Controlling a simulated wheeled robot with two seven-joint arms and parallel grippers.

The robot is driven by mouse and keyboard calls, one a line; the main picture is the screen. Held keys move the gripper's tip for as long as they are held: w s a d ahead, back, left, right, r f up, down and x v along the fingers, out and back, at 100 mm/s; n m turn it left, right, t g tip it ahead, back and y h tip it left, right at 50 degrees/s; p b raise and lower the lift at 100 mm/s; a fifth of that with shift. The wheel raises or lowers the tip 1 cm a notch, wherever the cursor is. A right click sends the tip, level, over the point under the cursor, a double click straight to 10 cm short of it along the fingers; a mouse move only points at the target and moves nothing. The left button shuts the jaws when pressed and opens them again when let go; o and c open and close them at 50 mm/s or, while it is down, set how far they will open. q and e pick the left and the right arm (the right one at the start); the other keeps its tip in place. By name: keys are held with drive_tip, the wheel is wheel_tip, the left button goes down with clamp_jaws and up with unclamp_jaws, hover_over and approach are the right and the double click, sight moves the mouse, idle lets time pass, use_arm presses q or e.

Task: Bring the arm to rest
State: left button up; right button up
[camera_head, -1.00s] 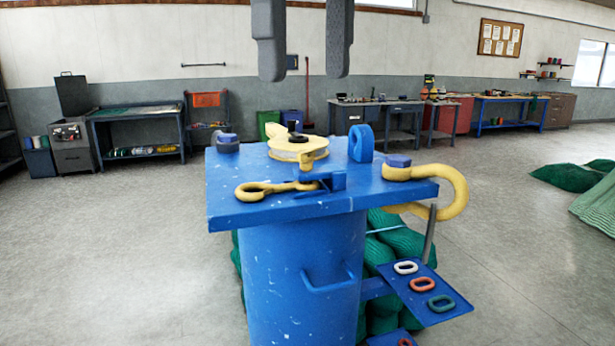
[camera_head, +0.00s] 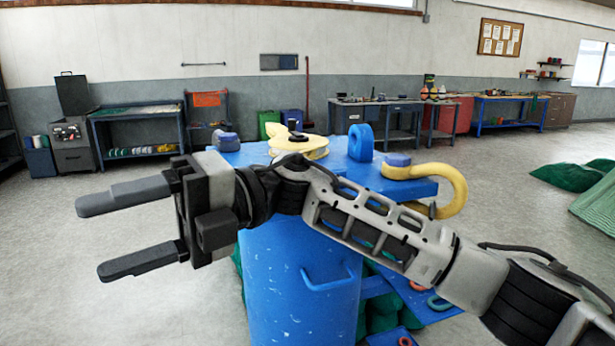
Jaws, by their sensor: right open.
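My right arm comes in from the lower right and crosses in front of the blue stand (camera_head: 300,290). My right gripper (camera_head: 115,233) points left, past the stand's left edge. Its two dark fingers are wide apart with nothing between them, over open floor. My left gripper does not show.
My arm hides the front of the top. A side tray (camera_head: 425,305) is partly hidden.

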drive_tip(key=w+d+f+m+t, duration=0.4)
drive_tip(key=f+m+t, duration=0.3)
drive_tip(key=m+t, duration=0.3)
drive_tip(key=w+d+f+m+t+y, duration=0.1)
drive_tip(key=w+d+f+m+t, duration=0.4)
drive_tip(key=m+t, duration=0.6)
drive_tip(key=w+d+f+m+t, duration=0.35)
drive_tip(key=f+m+t, duration=0.4)
drive_tip(key=m, duration=0.55)
drive_tip(key=s+d+f+m+g+h, duration=0.1)
drive_tip(key=s+d+f+m+h, duration=0.3)
drive_tip(key=f, duration=0.4)
drive_tip(key=s+d+f+m+g+h, duration=0.1)
drive_tip(key=d+f+m+h, duration=0.25)
drive_tip(key=d+f, duration=0.35)
drive_tip(key=s+d+f+m+g+h, duration=0.1)
drive_tip(key=s+d+f+g+h, duration=0.1)
drive_tip(key=s+d+f, duration=0.2)
drive_tip(key=s+d+f+m+g+h, duration=0.1)
drive_tip(key=s+d+f+g+h, duration=0.2)
drive_tip(key=s+f, duration=0.7)
drive_tip(key=shift+d, duration=0.95)
drive_tip(key=shift+c, duration=0.3)
